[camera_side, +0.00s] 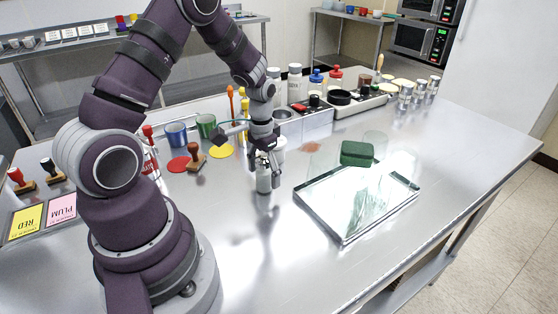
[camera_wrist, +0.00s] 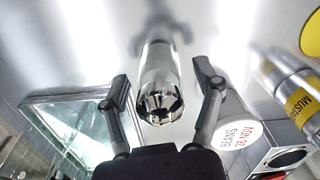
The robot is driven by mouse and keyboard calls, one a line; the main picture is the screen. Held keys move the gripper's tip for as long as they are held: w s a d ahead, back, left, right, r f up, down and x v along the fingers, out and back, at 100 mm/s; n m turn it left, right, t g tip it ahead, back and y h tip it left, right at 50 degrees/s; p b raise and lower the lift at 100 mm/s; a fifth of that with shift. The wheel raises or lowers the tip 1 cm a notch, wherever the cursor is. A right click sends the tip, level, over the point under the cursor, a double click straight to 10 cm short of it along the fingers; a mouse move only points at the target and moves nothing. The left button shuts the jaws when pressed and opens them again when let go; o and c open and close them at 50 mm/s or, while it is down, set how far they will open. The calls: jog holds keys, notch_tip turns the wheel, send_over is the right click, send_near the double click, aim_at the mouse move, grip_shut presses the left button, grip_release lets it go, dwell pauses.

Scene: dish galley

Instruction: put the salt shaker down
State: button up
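The salt shaker (camera_side: 263,182), a small clear cylinder with a shiny metal top, appears upright on the steel table below my gripper (camera_side: 262,162). In the wrist view, the shaker (camera_wrist: 158,85) is between the two fingers of my gripper (camera_wrist: 163,80). A gap shows between the shaker and each finger, so the gripper looks open around it without gripping. The shaker's base is hard to make out against the reflective table.
The front table area is clear.

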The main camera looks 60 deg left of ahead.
notch_tip(320, 180, up, 12)
jog(key=shift+f, duration=0.15)
jog(key=shift+d+r, duration=0.1)
jog(key=shift+r, duration=0.25)
jog(key=s+d+r+m+t, duration=0.2)
jog(key=s+d+r+t, duration=0.3)
jog(key=d, duration=0.5)
jog(key=s+r, duration=0.1)
jog(key=s, duration=0.1)
jog(key=shift+s+d+t, duration=0.3)
jog(key=shift+s+d, duration=0.05)
jog(key=shift+d, duration=0.05)
jog(key=shift+r, duration=0.1)
